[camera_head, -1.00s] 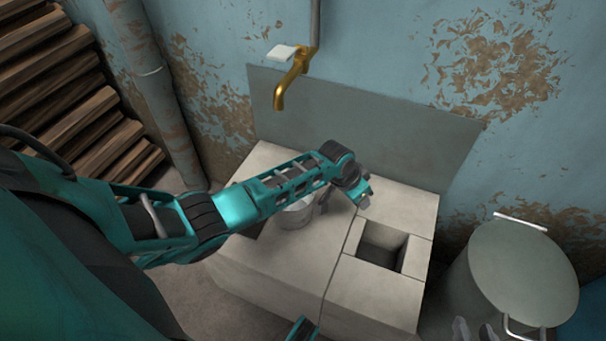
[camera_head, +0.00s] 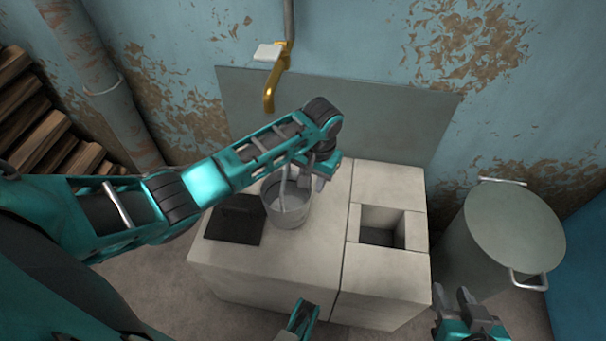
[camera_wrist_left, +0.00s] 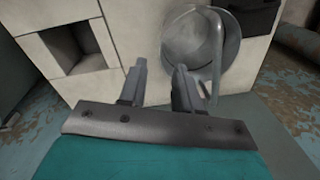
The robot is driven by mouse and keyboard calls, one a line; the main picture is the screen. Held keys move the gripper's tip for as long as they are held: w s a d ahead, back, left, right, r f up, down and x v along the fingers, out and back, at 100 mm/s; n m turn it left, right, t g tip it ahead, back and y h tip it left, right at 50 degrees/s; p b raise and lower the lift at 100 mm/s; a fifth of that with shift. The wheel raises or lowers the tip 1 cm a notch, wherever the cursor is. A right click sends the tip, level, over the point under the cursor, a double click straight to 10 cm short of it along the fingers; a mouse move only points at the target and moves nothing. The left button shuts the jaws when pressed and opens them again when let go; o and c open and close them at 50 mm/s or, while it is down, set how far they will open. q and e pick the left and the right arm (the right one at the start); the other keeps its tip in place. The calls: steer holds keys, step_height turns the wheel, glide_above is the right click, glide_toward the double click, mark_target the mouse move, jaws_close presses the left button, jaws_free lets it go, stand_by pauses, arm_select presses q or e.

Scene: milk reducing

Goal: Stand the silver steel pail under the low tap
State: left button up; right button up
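The silver steel pail (camera_head: 288,217) stands upright on the pale block bench, its handle raised. The brass tap (camera_head: 269,97) is on the wall behind, above and slightly left of the pail in the picture. My left gripper (camera_head: 321,180) is beside the pail's right rim. In the left wrist view, the left fingers (camera_wrist_left: 159,82) are apart with nothing between them; the pail (camera_wrist_left: 192,42) and its handle are just beyond and to the right. My right gripper (camera_head: 456,299) is at the lower right, fingers apart and empty.
The bench (camera_head: 270,274) has a dark square plate (camera_head: 236,219) left of the pail and a square opening (camera_head: 381,226) to its right. A large lidded metal pot (camera_head: 505,235) stands right of the bench. A grey backsplash (camera_head: 390,125) covers the wall behind.

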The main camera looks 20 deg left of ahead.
mark_target(305, 210)
arm_select(q)
steer(key=shift+s+a+r, duration=0.15)
steer(key=shift+a+r, duration=0.05)
arm_select(e)
steer(key=shift+s+a, duration=0.1)
steer(key=shift+a, duration=0.05)
